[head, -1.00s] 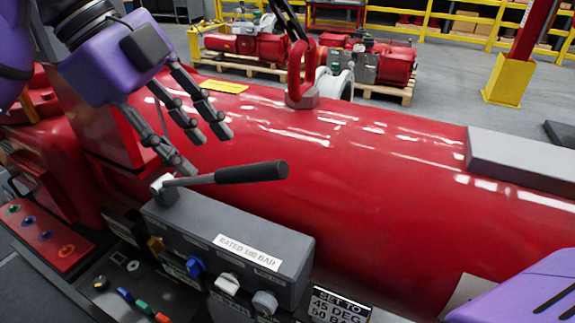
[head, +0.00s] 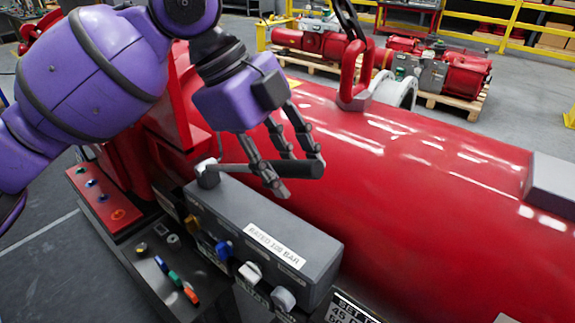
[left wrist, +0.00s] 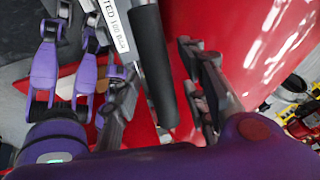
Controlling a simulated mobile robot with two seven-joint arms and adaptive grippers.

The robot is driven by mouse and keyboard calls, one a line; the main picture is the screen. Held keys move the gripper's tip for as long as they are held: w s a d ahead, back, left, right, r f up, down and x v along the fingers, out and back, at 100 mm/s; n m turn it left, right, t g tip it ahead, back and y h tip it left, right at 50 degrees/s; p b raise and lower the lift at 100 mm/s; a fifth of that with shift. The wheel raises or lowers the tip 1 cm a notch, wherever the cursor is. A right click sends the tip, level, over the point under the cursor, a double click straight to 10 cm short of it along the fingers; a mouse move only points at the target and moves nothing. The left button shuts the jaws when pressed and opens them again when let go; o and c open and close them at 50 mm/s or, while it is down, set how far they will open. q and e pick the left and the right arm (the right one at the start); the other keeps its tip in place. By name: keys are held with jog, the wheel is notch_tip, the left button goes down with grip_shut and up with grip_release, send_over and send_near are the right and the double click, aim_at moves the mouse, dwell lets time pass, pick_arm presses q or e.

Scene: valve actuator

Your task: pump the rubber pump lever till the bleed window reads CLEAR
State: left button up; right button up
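The pump lever is a grey rod with a black rubber grip (head: 297,169), pivoted on top of the grey pump box (head: 300,272). It lies almost level and points right. My left gripper (head: 300,176) is over the grip, with fingers on both sides of it. In the left wrist view the grip (left wrist: 154,65) runs between the parted fingers (left wrist: 160,80), with a visible gap at the right; contact on the left is unclear. A label on the box (head: 274,245) reads RATED 100 BAR. I cannot make out the bleed window. My right gripper is out of view.
A large red cylinder (head: 430,200) lies close behind the box, with a red lifting loop (head: 353,75) on top. Coloured knobs, including a blue one (head: 222,250), line the box's front. A red panel with buttons (head: 103,200) is at the left.

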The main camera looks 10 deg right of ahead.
pick_arm(q)
jog(key=shift+f, duration=0.1)
grip_shut()
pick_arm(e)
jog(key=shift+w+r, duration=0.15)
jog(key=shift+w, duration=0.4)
